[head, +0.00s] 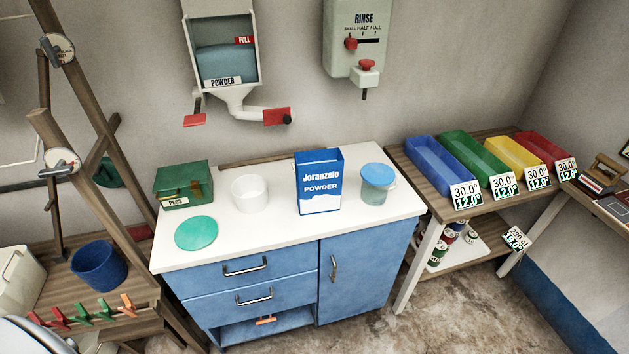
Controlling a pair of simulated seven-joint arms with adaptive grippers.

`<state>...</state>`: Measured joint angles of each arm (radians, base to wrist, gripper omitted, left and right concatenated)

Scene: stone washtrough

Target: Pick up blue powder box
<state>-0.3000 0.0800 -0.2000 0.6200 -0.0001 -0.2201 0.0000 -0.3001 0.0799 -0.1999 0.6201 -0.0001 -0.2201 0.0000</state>
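The blue powder box (319,182) stands upright on the white top of the blue cabinet (387,219). It is blue with a white lower edge and reads "Joranzelo POWDER". Its top looks open. A white tub (251,193) stands to its left and a jar with a blue lid (377,183) stands close to its right, both apart from it. Neither of my grippers shows in the head view, so nothing is seen touching the box.
A green pegs box (184,185) and a round green lid (196,233) are on the cabinet top at left. A powder dispenser (222,55) and a rinse dispenser (357,45) hang on the wall above. Coloured bins (440,165) stand at right. The front cabinet top is clear.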

